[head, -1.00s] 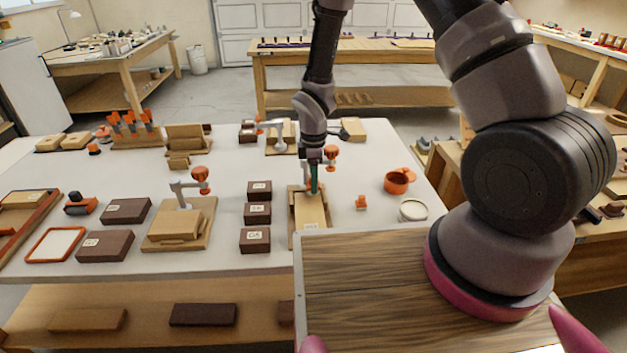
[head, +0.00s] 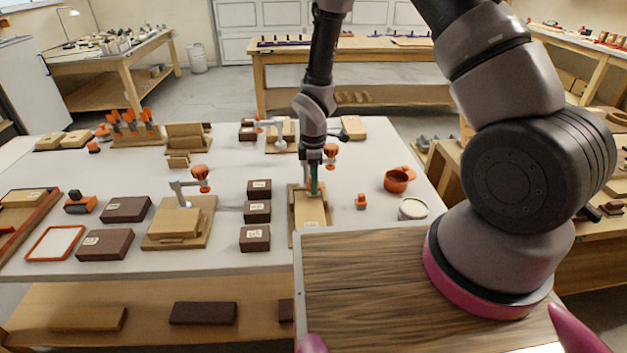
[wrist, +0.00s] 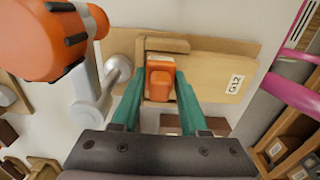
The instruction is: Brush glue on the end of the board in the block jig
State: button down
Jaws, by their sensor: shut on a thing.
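My gripper (head: 314,187) is over the far end of the board in the block jig. In the wrist view its green fingers (wrist: 160,95) are shut on an orange brush handle (wrist: 159,78). The brush's bristles are hidden, so I cannot tell whether they touch the wood. The pale board (head: 311,212) lies flat in the jig (head: 293,203). In the wrist view the board (wrist: 205,72) carries a G12 label. A wooden block (wrist: 165,45) of the jig stands close beyond the brush. I cannot make out any glue on the board.
The jig's clamp with an orange knob (wrist: 45,45) stands close left of my fingers in the wrist view. An orange pot (head: 398,181) and a round white-topped container (head: 412,208) stand right of the jig. Several dark labelled blocks (head: 256,212) lie left of it.

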jog(key=shift+f, duration=0.25)
jog(key=shift+a, duration=0.1)
jog(key=shift+a, duration=1.6)
jog(key=shift+d, duration=0.1)
jog(key=shift+d, duration=1.7)
jog(key=shift+a, duration=0.2)
